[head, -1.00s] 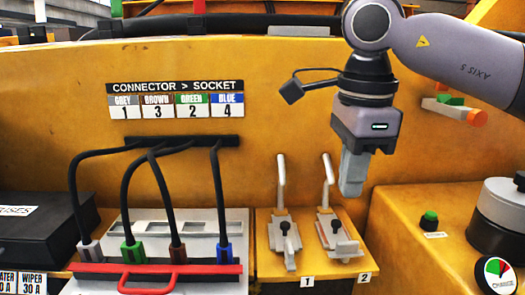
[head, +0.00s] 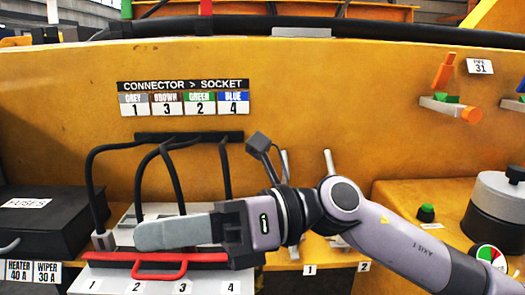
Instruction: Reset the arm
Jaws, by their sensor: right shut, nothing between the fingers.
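My right arm comes in from the lower right. Its gripper (head: 150,236) lies level, points left and is shut and empty. It is in front of the socket box (head: 132,214) as I see it; I cannot tell the gap between them. The grey connector (head: 104,241) shows at the box's left end, above label 1. The gripper hides the other connectors, but their black cables show above it. The box's red bar (head: 108,257) with its red handle (head: 160,275) shows below the gripper. My left gripper is out of view.
Toggle clamps behind my arm are mostly hidden; one upright lever (head: 330,163) shows. A black fuse box (head: 50,228) stands at left. A green button (head: 426,209) and a grey round housing (head: 500,205) are at right. The yellow wall (head: 330,105) is clear in the middle.

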